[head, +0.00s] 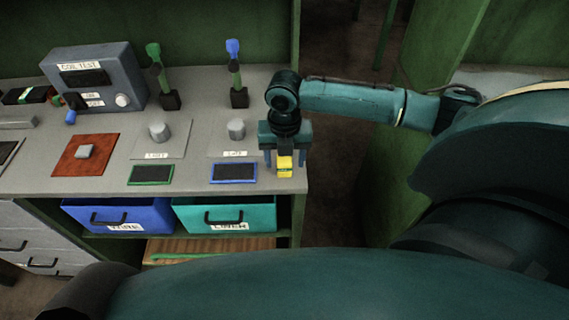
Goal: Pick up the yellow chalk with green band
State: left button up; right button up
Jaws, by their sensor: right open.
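The yellow chalk (285,170) stands near the right front corner of the grey bench top. It is small in this view, and a thin darker or greenish line crosses it low down. My right gripper (284,160) is directly over it, pointing down, with its fingers open on either side of the chalk. I cannot tell whether a finger touches it. The top of the chalk is partly hidden by the gripper. My left gripper is not in view.
On the bench (195,182) are a blue-framed dark pad (233,173), a green-framed pad (151,175), grey cylinders on plates, two upright tools and a grey test box (95,78). A blue drawer (118,215) and a teal drawer (224,215) sit below. The bench ends just right of the chalk.

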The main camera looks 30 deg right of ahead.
jog(key=shift+f, duration=0.55)
jog(key=c, duration=1.1)
jog(key=shift+r, duration=0.1)
notch_tip(320, 180, up, 10)
